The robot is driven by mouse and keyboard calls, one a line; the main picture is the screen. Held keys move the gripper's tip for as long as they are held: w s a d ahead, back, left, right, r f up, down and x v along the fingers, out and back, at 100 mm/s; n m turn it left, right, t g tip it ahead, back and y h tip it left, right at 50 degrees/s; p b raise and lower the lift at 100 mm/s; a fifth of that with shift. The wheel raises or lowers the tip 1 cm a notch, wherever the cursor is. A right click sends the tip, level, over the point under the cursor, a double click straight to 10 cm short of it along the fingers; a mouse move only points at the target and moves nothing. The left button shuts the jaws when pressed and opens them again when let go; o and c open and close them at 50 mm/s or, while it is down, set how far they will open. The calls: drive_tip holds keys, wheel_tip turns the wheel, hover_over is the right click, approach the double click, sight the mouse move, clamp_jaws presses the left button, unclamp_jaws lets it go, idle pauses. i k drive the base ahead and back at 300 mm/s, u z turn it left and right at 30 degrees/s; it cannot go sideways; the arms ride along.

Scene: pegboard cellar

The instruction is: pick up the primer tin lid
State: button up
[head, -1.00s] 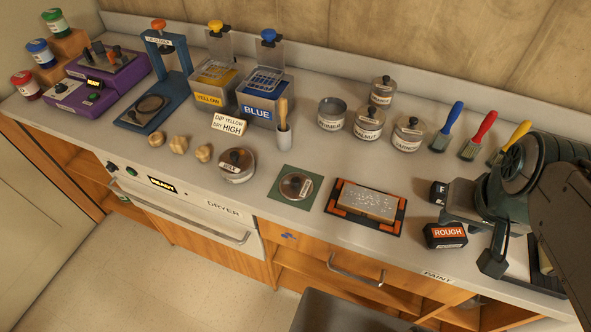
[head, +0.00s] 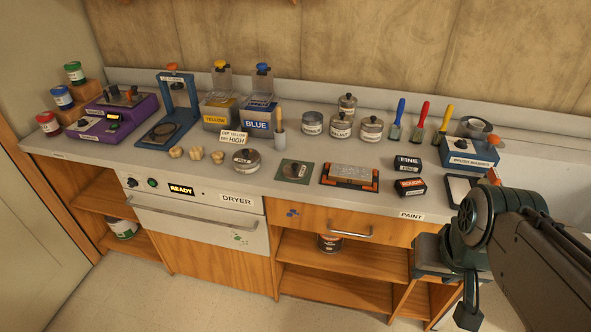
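The primer tin (head: 312,123) stands on the bench behind the middle, open at the top with no knobbed lid on it.
Lidded tins (head: 341,125), brushes (head: 420,122) and black boxes (head: 409,187) stand further right. The floor before the bench is clear.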

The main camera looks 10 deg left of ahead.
sight(294, 171)
drive_tip(key=u, duration=0.55)
drive_tip(key=i, duration=1.05)
drive_tip(key=u, duration=0.35)
drive_tip(key=k, duration=0.5)
drive_tip(key=u, duration=1.35)
drive_tip(key=i, duration=1.15)
drive_tip(key=z, duration=2.25)
